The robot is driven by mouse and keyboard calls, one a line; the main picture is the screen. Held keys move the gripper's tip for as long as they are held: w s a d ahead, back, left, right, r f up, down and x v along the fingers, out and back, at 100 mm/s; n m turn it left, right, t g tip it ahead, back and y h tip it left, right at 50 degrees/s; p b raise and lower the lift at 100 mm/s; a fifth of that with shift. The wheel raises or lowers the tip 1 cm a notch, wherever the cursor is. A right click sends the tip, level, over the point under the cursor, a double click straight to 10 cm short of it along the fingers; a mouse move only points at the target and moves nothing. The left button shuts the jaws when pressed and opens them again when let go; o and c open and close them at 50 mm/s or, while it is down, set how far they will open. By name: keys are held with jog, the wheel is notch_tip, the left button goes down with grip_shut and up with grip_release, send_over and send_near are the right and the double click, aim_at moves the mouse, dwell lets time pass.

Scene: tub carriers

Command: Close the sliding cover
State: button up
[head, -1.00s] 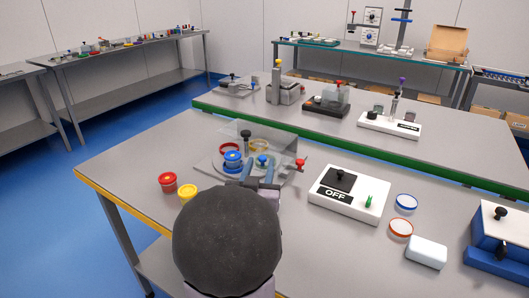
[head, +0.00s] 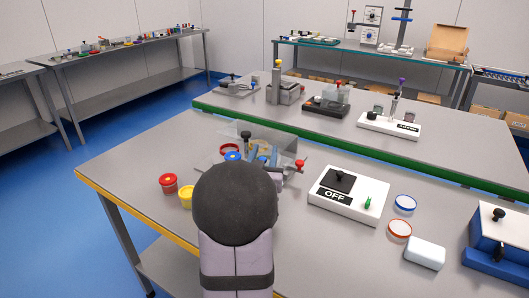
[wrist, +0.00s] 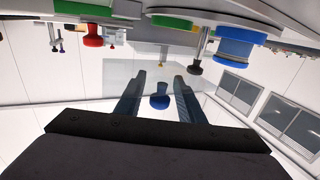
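A station with clear panels (head: 262,133) stands near the middle of the bench, with a black knob (head: 246,134) at its back and a red knob (head: 300,163) at its right. A blue-lidded tub (head: 232,156) sits at its left. My arm's round link hides much of its front. In the wrist view, my gripper (wrist: 158,75) is open, its two fingers apart. A small blue knob (wrist: 159,101) shows between the fingers with gaps on both sides. A see-through plate (wrist: 118,72) lies behind the fingers. I cannot tell which panel is the sliding cover or how far it stands open.
A red tub (head: 168,182) and a yellow tub (head: 186,196) stand left of the station. A white box marked OFF (head: 335,205) stands to the right, with loose lids (head: 405,203) and a white block (head: 425,253) beyond. A blue box (head: 497,240) stands at the right edge.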

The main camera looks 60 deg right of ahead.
jog(key=shift+d, duration=0.1)
grip_shut()
jog(key=w, duration=1.2)
jog(key=shift+w+r, duration=0.1)
jog(key=shift+w, duration=0.25)
jog(key=shift+w+r, duration=0.1)
jog(key=shift+w, duration=0.05)
grip_release()
jog(key=shift+w, duration=0.1)
